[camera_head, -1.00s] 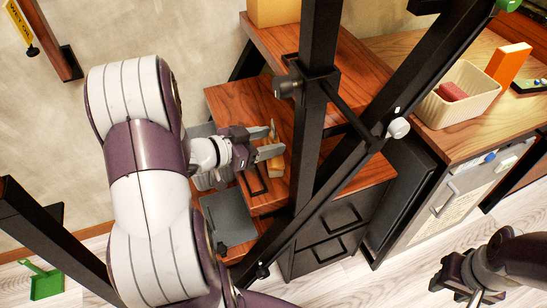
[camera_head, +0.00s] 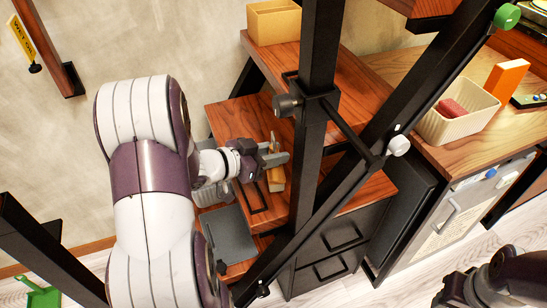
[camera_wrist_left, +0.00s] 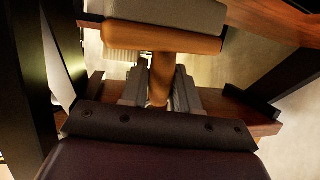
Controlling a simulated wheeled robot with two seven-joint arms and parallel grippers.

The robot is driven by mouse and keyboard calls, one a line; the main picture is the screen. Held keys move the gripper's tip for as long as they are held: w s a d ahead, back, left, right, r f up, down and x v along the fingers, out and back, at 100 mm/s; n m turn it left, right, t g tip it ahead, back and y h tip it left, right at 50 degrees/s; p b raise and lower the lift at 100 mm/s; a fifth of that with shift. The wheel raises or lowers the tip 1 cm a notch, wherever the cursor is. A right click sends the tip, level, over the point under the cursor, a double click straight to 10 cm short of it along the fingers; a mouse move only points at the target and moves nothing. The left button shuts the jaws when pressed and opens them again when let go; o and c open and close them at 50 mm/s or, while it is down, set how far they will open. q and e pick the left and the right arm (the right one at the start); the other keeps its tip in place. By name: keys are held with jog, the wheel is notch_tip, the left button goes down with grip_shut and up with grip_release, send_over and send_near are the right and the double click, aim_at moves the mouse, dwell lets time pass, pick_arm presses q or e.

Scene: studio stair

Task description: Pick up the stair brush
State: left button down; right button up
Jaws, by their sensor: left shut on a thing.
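The stair brush (camera_head: 276,180) has a light wooden body and sits among the dark red wooden steps in the head view. In the left wrist view its wooden block (camera_wrist_left: 165,39), grey bristles and round handle (camera_wrist_left: 160,82) show. My left gripper (camera_head: 277,156) is shut on the brush, with one grey finger on each side of the handle in the left wrist view. I cannot tell whether the brush touches the step. My right gripper (camera_head: 453,291) is at the lower right, partly cut off, and its jaws are unclear.
Black frame bars (camera_head: 318,110) cross in front of the wooden steps (camera_head: 235,118). A yellow box (camera_head: 273,24) stands on the upper step. A cream basket (camera_head: 455,122) with a red thing stands on the counter at right. A green dustpan (camera_head: 40,293) lies at lower left.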

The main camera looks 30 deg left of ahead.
pick_arm(q)
notch_tip(320, 180, up, 27)
jog(key=p, duration=1)
